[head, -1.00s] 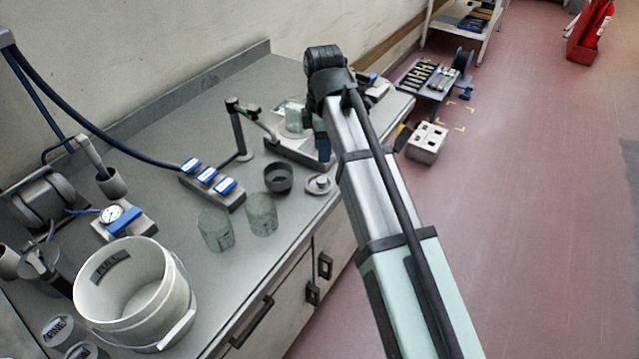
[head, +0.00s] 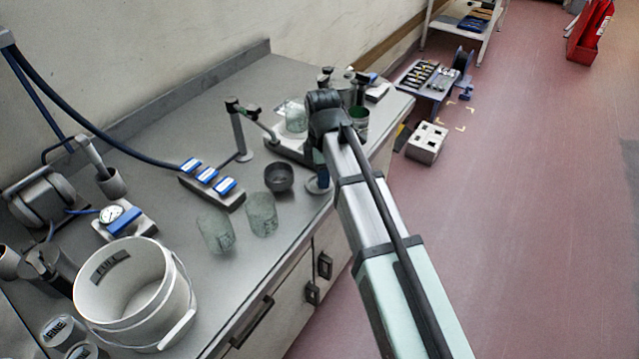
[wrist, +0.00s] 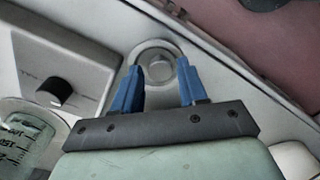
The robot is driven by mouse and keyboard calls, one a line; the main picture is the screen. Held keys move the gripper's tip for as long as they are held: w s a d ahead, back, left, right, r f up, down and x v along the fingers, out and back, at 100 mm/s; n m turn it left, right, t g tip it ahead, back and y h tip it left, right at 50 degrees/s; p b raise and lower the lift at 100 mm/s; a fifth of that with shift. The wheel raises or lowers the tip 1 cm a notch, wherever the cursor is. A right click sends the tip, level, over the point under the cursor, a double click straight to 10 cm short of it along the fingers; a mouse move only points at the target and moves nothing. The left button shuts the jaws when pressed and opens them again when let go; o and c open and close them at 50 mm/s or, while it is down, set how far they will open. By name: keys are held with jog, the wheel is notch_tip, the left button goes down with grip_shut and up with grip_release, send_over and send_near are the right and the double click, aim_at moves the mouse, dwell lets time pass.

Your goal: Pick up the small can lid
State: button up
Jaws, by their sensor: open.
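The small can lid (wrist: 155,57) is a pale grey disc with a raised round knob. In the wrist view it lies on the bench near the front edge, between and beyond the blue fingertips. In the head view only part of the lid (head: 313,187) shows below my gripper. My gripper (wrist: 160,82) is open and empty, with its two blue fingers apart on either side of the knob's line. I cannot tell the exact height of the fingertips above the lid. In the head view the arm hides most of the gripper.
A dark cup (head: 279,178) stands just left of the lid. Glass beakers (head: 262,214) stand nearby, and a device with a black knob (wrist: 55,92) is close on the left in the wrist view. A white bucket (head: 128,297) stands at front left. The bench edge drops to the floor.

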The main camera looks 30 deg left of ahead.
jog(key=shift+f, duration=0.45)
grip_shut()
jog(key=shift+r, duration=0.1)
